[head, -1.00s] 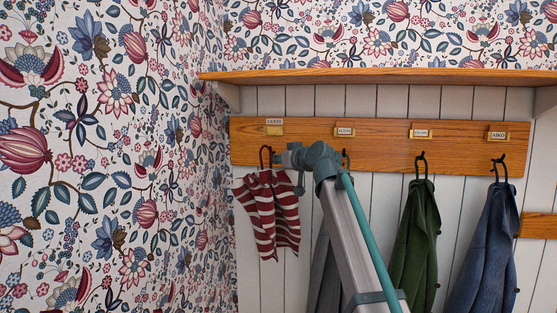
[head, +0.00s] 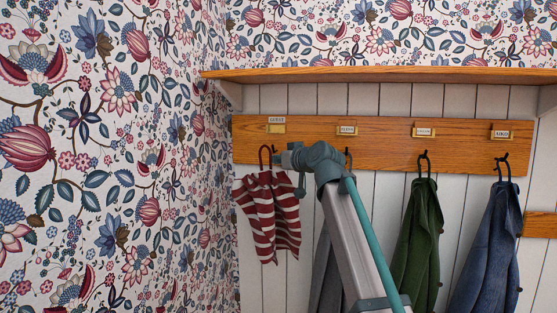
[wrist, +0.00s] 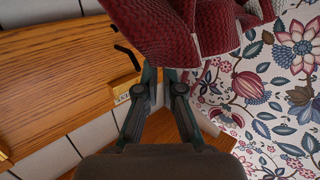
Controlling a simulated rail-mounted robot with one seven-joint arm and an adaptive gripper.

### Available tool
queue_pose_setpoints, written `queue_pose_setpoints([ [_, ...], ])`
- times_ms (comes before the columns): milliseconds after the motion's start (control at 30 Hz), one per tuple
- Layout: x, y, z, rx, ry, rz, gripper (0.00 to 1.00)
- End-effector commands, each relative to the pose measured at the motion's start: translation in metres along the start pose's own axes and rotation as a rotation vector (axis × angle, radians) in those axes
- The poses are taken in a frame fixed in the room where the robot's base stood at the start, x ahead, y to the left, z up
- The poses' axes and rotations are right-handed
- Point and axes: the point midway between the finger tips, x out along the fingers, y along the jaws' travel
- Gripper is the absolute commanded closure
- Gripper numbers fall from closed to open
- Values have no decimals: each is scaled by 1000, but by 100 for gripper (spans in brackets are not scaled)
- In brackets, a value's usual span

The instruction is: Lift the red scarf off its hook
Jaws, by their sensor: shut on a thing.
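The red scarf (head: 268,215) has red and white stripes and hangs at the left end of the wooden hook board (head: 380,155), its red loop at the top near the hook. My gripper (head: 285,160) is beside the loop on its right, mostly seen from behind my arm. In the wrist view my gripper (wrist: 161,74) is shut on the scarf, whose red knit (wrist: 160,28) fills the top of the picture. A dark hook (wrist: 127,55) shows just left of the scarf. I cannot tell whether the loop still rests on the hook.
A grey garment (head: 326,270) hangs partly hidden behind my arm. A green coat (head: 420,225) and a blue coat (head: 488,240) hang further right. A wooden shelf (head: 380,75) runs above the board. The flowered wall (head: 110,160) is close on the left.

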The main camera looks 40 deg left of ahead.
Motion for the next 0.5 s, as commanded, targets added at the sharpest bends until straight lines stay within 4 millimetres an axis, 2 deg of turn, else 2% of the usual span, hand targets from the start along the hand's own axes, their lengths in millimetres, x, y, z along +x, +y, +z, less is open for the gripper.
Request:
queue_pose_setpoints([
  [500,-27,-27,4,0,1,-1,100],
])
